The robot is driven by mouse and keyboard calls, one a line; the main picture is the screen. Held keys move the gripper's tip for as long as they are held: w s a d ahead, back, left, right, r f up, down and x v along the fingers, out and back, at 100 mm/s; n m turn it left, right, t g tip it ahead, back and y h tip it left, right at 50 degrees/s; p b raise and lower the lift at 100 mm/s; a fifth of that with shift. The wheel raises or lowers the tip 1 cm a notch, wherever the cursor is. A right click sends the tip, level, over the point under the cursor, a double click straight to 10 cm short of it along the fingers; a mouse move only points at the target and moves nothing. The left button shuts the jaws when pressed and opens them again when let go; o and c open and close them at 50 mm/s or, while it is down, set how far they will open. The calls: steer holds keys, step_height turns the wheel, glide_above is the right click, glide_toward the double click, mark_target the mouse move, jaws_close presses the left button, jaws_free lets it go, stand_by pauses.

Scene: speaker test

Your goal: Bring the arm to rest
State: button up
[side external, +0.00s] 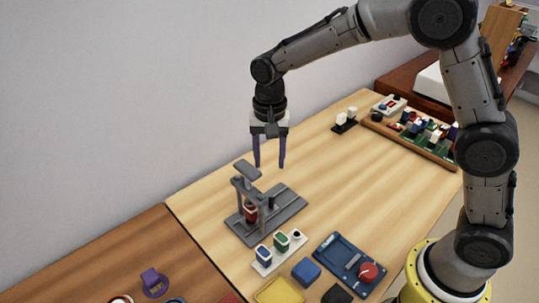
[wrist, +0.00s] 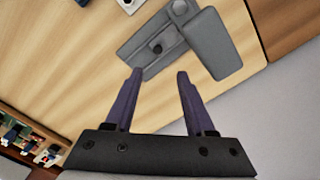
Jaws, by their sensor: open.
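My gripper (side external: 269,164) hangs from the arm with its two purple fingers pointing down, above the table behind a grey test stand. The fingers are apart and nothing is between them. In the wrist view my gripper (wrist: 158,75) also shows empty, with the grey stand (wrist: 165,40) beyond the fingertips. In the side view the grey stand (side external: 285,212) has a flat base, an upright frame and a top plate. A dark red part (side external: 251,212) sits inside its frame. The fingers look clear of the stand.
In front of the stand are a white holder with green and blue parts (side external: 278,250), a blue tray with a red knob (side external: 349,262), a blue block (side external: 306,271) and a yellow tray (side external: 279,291). A wooden tray of parts (side external: 412,135) lies far right. The middle table (side external: 345,185) is clear.

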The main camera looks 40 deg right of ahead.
steer(key=shift+r, duration=0.35)
steer(key=s+d+r+t, duration=0.2)
steer(key=s+d+r, duration=0.25)
steer(key=r, duration=0.25)
steer(key=s+d+r+t, duration=0.25)
steer(key=s+r, duration=0.25)
steer(key=r, duration=0.3)
steer(key=s+d+f+n, duration=0.1)
steer(key=s+n, duration=0.3)
steer(key=s, duration=0.4)
steer(key=s+d+f+n+t, duration=0.1)
steer(key=s+d+f+n, duration=0.1)
steer(key=s+n, duration=0.3)
steer(key=s+f, duration=0.1)
steer(key=s, duration=0.3)
steer(key=shift+d+f, duration=0.2)
steer(key=shift+f, duration=0.05)
